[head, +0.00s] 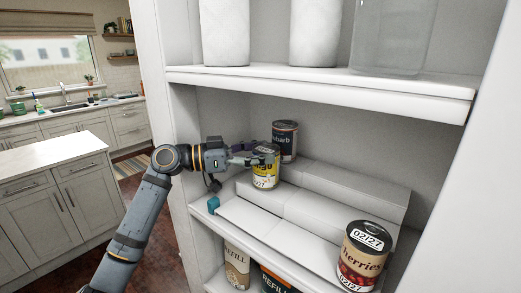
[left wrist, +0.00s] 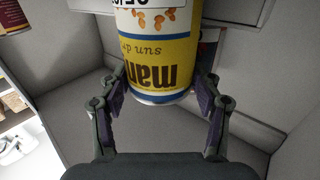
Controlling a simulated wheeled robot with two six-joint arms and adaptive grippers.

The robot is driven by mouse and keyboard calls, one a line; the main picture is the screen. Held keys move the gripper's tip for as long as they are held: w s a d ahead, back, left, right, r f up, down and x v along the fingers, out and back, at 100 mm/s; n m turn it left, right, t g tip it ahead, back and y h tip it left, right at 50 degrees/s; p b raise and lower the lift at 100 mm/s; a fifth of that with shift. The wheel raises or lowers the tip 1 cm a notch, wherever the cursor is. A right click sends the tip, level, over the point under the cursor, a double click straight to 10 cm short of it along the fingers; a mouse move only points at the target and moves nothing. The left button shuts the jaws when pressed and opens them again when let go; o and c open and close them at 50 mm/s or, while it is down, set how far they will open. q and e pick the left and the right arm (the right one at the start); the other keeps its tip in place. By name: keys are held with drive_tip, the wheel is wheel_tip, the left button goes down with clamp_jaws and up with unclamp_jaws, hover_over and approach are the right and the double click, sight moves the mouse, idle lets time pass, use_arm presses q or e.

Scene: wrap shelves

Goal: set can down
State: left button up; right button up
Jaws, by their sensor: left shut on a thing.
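A yellow can with a blue band and a white lid label (head: 265,172) is in my left gripper (head: 256,160) at the left end of the white stepped riser (head: 318,213). The can is upright in the head view. Its base is at the middle step, and I cannot tell whether it touches. In the left wrist view the can (left wrist: 158,48) shows upside down, with the left gripper's fingers (left wrist: 163,88) shut on its two sides. My right gripper is not in view.
A dark can labelled rhubarb (head: 285,140) stands on the step behind. A cherries can (head: 363,255) stands at the front right. The riser between is clear. A shelf board with white canisters (head: 320,85) is overhead. A small teal block (head: 213,205) sits at the left edge.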

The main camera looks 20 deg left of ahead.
use_arm(q)
drive_tip(key=shift+s, duration=0.1)
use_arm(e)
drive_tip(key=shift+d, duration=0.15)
use_arm(q)
drive_tip(key=shift+f, duration=0.15)
drive_tip(key=o, duration=1.4)
drive_tip(key=shift+o, duration=0.2)
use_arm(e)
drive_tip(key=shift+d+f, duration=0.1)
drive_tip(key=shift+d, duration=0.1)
use_arm(q)
drive_tip(key=b+v, duration=0.9)
drive_tip(key=v, duration=0.3)
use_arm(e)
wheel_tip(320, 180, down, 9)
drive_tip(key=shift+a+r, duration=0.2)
